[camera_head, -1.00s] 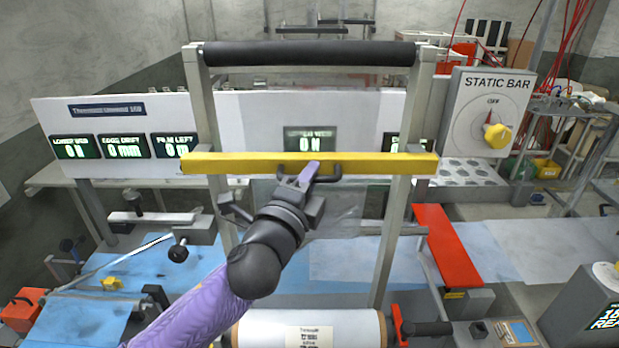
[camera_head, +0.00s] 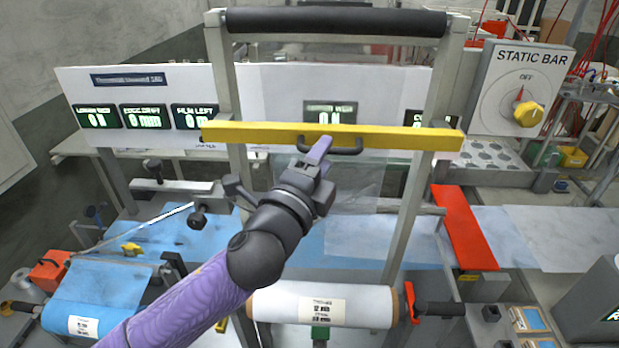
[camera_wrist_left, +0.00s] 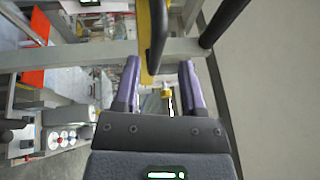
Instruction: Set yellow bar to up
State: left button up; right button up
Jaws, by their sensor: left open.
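The yellow bar (camera_head: 400,138) lies level across the two upright grey posts of a frame, below the frame's dark top roller. A dark handle (camera_head: 347,150) sits on the bar's middle. My left gripper (camera_head: 318,152) is at the handle, in front of the bar, with its fingers pointing up. In the left wrist view the open purple fingers (camera_wrist_left: 160,70) stand on either side of the handle (camera_wrist_left: 157,38), with the yellow bar (camera_wrist_left: 145,62) just behind it. Contact cannot be told. My right gripper is not in view.
The dark top roller (camera_head: 335,21) spans the posts above the bar. A white film roll (camera_head: 350,305) lies below. A static bar dial box (camera_head: 522,88) stands at right, a white display panel (camera_head: 150,105) behind at left. A red plate (camera_head: 464,228) lies right of the frame.

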pick_arm(q)
jog(key=s+a+f+n+g+y+b, duration=0.1)
jog(key=s+a+f+n+g+y, duration=0.3)
jog(key=s+a+f+n+g, duration=0.6)
jog(key=s+a+f+n+g+y, duration=0.3)
jog(key=s+f+n+g+y, duration=0.15)
jog(key=s+f+n, duration=1)
jog(key=s+f+m+g+b, duration=0.25)
jog(key=f+b, duration=1.35)
jog(key=f, duration=1.9)
jog(key=s+a+f+b, duration=0.1)
jog(key=s+f+b, duration=0.4)
jog(key=f, duration=0.4)
jog(key=s+a+f+b, duration=0.1)
jog(key=s+f+b, duration=0.4)
jog(key=f, duration=0.4)
jog(key=s+a+f+m+b, duration=0.1)
jog(key=s+f+b, duration=0.4)
jog(key=f, duration=0.4)
jog(key=shift+s+a+f+g, duration=0.25)
jog(key=shift+s+g, duration=0.1)
jog(key=shift+g, duration=0.05)
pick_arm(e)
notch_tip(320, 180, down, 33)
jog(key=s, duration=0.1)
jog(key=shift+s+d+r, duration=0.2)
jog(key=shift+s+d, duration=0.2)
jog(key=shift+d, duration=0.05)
